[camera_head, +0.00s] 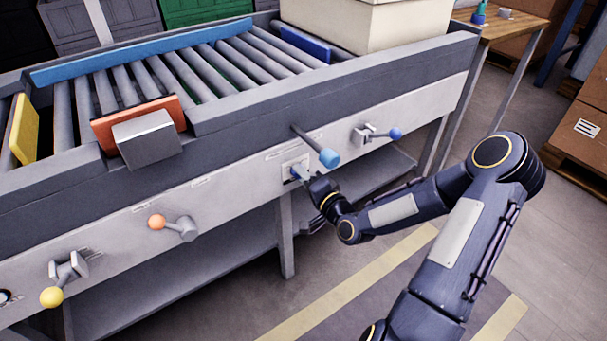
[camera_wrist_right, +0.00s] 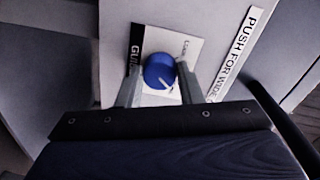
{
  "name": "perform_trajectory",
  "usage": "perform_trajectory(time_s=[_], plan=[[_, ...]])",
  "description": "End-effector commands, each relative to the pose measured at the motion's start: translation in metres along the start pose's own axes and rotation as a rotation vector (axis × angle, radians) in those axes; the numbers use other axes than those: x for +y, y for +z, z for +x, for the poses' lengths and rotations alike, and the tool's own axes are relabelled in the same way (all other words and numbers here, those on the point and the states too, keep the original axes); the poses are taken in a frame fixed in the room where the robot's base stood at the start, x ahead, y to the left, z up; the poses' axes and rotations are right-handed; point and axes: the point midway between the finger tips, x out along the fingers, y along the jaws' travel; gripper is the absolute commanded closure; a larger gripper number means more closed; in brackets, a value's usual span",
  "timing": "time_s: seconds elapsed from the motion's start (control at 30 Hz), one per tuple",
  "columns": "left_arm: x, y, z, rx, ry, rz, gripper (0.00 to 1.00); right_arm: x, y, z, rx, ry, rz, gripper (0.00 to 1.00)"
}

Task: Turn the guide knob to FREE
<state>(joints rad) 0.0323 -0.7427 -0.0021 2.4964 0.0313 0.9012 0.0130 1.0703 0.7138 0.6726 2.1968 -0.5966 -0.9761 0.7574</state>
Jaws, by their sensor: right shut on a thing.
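The guide knob (camera_wrist_right: 158,70) is round and blue with a white pointer line. In the right wrist view the line points down and to the right. It sits on a white plate (camera_wrist_right: 186,50) with a black strip reading "GUI…" and small print that starts like "LOCK". The rest of the lettering is hidden or too small. My right gripper (camera_wrist_right: 160,84) is shut on the knob, one finger on each side. In the head view the knob (camera_head: 294,174) is a small blue spot at the tip of my right gripper (camera_head: 299,174). My left gripper is not in view.
A rod with a light-blue end (camera_head: 328,157) sticks out just above my right gripper. A blue-ball lever (camera_head: 394,134) is to the right, an orange-ball lever (camera_head: 157,222) and a yellow-ball lever (camera_head: 52,297) to the left. A large box (camera_head: 385,22) stands on the conveyor.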

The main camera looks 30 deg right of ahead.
Motion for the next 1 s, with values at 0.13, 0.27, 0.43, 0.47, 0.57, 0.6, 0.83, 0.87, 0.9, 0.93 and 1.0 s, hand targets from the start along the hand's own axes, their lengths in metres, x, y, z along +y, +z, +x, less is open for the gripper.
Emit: perform_trajectory(time_s=[0.13,0.27,0.43,0.47,0.57,0.6,0.83,0.87,0.9,0.93,1.0], plan=[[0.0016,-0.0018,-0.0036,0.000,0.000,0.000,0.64,0.0005,0.0003,-0.0006,-0.005,0.004,0.065,0.90],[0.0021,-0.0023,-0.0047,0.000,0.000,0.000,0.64,0.0006,0.0005,-0.0005,-0.007,0.003,0.099,0.90],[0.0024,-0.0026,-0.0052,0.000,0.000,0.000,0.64,0.0009,0.0007,-0.0005,-0.009,0.003,0.119,0.90],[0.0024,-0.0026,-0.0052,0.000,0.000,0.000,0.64,0.0010,0.0008,-0.0005,-0.009,0.003,0.121,0.90],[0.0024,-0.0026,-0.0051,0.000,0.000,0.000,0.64,0.0011,0.0009,-0.0005,-0.009,0.003,0.123,0.90],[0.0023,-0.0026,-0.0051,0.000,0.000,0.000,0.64,0.0012,0.0009,-0.0005,-0.009,0.003,0.123,0.90],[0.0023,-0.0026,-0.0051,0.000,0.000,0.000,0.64,0.0012,0.0009,-0.0005,-0.009,0.003,0.123,0.64],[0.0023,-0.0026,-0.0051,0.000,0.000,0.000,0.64,0.0012,0.0008,-0.0005,-0.009,0.003,0.122,0.60],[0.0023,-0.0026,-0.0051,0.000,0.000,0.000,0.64,0.0011,0.0008,-0.0005,-0.009,0.003,0.122,0.55],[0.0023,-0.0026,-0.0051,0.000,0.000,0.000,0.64,0.0010,0.0007,-0.0004,-0.009,0.002,0.122,0.51],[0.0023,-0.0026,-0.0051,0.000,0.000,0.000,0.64,0.0008,0.0005,-0.0003,-0.008,0.002,0.121,0.45]])
